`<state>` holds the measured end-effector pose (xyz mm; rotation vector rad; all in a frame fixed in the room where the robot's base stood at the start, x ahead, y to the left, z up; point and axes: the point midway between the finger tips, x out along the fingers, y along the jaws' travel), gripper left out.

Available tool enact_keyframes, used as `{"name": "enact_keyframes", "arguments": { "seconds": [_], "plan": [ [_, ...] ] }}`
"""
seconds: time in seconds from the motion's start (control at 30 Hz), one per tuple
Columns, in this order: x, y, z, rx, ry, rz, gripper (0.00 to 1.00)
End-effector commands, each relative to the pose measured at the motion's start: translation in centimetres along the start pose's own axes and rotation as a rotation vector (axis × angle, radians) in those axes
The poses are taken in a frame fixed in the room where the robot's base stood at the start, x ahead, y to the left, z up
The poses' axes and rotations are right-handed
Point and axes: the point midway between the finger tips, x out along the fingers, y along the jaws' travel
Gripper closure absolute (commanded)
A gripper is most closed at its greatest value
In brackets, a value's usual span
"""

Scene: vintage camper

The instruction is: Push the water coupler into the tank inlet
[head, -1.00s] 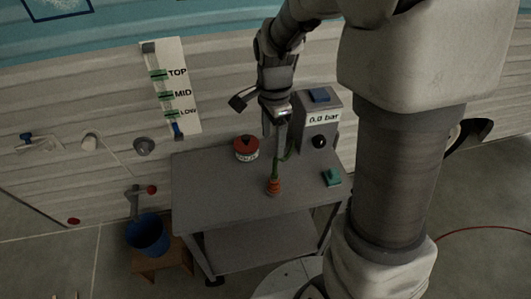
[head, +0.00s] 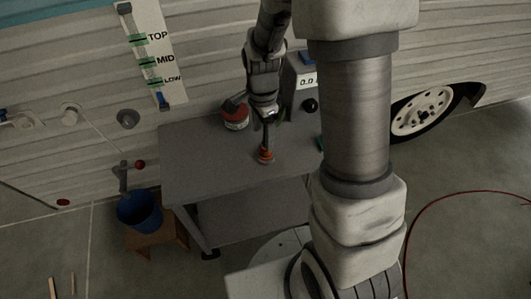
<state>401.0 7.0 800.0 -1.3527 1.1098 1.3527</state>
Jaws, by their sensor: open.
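An orange-red fitting with a dark stem, which looks like the water coupler (head: 265,155), stands upright on the grey table. My gripper (head: 267,118) points down just above it, at the top of the stem. The jaws are open, but the fingertips are small and dark, and I cannot tell whether they touch the stem. A dark grey round port (head: 127,119) and a white round fitting (head: 70,114) sit on the camper wall to the left. I cannot tell which is the tank inlet.
A red-topped can (head: 235,119) stands behind my gripper on the table (head: 195,165). A pressure box (head: 300,85) stands at the back right, partly hidden by my arm. A blue bucket (head: 140,210) sits on a wooden stool. A level gauge (head: 150,55) hangs above.

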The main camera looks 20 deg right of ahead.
Motion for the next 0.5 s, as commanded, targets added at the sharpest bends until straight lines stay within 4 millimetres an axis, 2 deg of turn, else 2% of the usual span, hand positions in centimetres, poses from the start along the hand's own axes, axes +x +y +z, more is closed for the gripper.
{"name": "enact_keyframes", "arguments": {
  "seconds": [0.1, 0.5],
  "plan": [
    [0.94, 0.04, 0.02, 0.000, 0.000, 0.001, 0.24],
    [1.25, 0.04, -0.02, 0.000, 0.000, 0.000, 0.24]
  ]
}}
